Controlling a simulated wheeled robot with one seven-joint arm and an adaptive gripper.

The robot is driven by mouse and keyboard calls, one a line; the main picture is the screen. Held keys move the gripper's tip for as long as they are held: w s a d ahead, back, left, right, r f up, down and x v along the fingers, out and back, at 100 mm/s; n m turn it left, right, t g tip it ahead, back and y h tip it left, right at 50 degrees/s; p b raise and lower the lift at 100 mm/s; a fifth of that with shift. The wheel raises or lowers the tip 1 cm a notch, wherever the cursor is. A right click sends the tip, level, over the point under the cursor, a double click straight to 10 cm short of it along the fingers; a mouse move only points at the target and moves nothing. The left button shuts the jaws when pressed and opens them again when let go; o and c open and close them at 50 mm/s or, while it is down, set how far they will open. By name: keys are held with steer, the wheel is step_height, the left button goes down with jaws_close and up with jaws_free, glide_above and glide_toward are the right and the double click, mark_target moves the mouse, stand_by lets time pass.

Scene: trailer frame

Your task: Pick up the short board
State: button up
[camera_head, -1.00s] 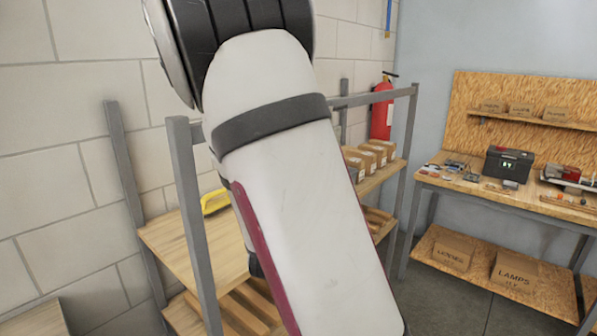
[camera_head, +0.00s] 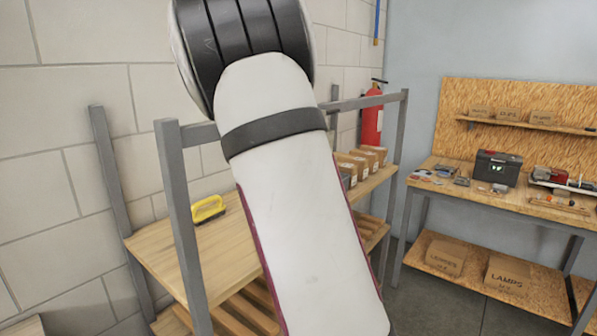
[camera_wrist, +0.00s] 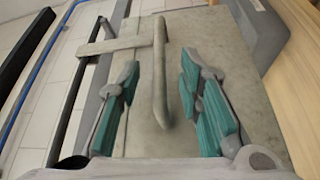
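In the wrist view my gripper (camera_wrist: 160,62) is open, with its two teal-padded fingers apart. A narrow pale bar (camera_wrist: 160,85) runs lengthwise between the fingers, over a flat grey-beige surface (camera_wrist: 205,35). I see no finger touching the bar. A short flat strip (camera_wrist: 112,46) runs left from near the bar's upper part, past the surface's left edge. I cannot tell whether the strip and bar are joined, or which is the short board. In the head view my white arm hides part of the shelf, and my gripper is out of sight.
A metal-framed shelf (camera_head: 175,190) with wooden levels stands along the wall. On it are a yellow-handled tool (camera_head: 208,208) and several small boxes (camera_head: 362,160). A red fire extinguisher (camera_head: 372,118) hangs behind. A workbench (camera_head: 475,196) with a dark case (camera_head: 496,169) stands right. Grey floor shows between them.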

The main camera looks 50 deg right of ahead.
steer(key=shift+d, duration=0.1)
steer(key=shift+c, duration=0.5)
jaws_close()
steer(key=shift+r, duration=0.2)
